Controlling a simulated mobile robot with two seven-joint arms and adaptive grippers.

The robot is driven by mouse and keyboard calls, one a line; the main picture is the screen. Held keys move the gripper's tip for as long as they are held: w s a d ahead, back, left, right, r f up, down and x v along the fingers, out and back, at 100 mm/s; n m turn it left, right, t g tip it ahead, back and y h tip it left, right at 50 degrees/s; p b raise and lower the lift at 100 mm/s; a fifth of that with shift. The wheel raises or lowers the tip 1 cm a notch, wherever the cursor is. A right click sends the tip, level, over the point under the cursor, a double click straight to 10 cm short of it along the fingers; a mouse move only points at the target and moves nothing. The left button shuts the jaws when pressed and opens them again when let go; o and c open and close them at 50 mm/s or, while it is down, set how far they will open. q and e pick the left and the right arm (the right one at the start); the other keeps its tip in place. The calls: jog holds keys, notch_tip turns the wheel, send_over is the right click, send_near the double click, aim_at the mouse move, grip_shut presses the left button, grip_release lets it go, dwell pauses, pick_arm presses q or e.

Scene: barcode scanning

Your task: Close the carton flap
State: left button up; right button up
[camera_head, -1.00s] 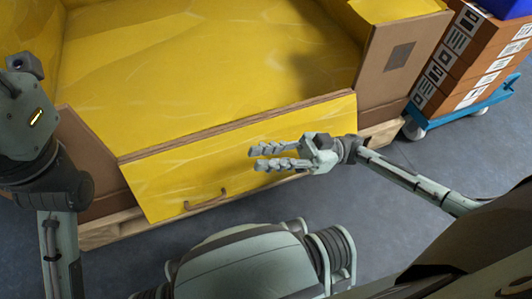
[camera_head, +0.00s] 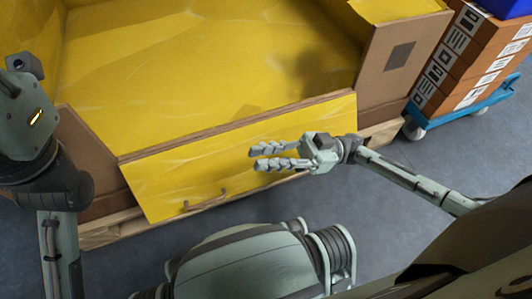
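A large carton (camera_head: 392,75) with brown outer walls and a yellow inside fills the upper half of the head view. Its front flap (camera_head: 150,190) is folded down and outward, yellow face up, with a small brown handle (camera_head: 206,200) near its lower edge. My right gripper (camera_head: 258,156) is over the right part of the flap, its two fingers pointing left and apart with nothing between them. Whether it touches the flap is unclear. My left arm stands at the left edge of the view; its gripper is not visible.
The carton stands on a wooden pallet (camera_head: 98,236). At the upper right, brown boxes (camera_head: 468,55) with white labels and a blue bin (camera_head: 502,8) sit on a blue wheeled cart (camera_head: 470,108). Grey floor (camera_head: 440,155) is clear at the right.

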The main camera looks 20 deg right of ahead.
jog(key=v, duration=1.2)
jog(key=shift+o, duration=1.4)
jog(key=shift+a, duration=0.1)
